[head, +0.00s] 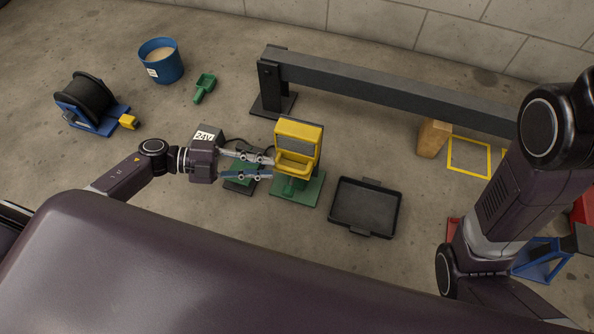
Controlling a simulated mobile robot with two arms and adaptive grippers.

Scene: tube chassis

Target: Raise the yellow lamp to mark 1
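The yellow lamp (312,139) stands near the middle of the head view on a green base (310,190). It has a grey front panel and a yellow bar or ledge at its lower front. My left gripper (272,168) comes in from the left at the lamp's lower left side. Its two fingers are apart, with the tips close to the yellow bar; I cannot tell whether they touch it. No mark 1 can be made out. My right arm shows at the right, but its gripper is out of view.
A box labelled 24V (206,134) is just behind my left gripper. A black tray (366,207) lies right of the lamp. A long dark beam (390,88) runs behind. A blue bucket (160,62), green scoop (204,88) and cable reel (86,98) stand at far left.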

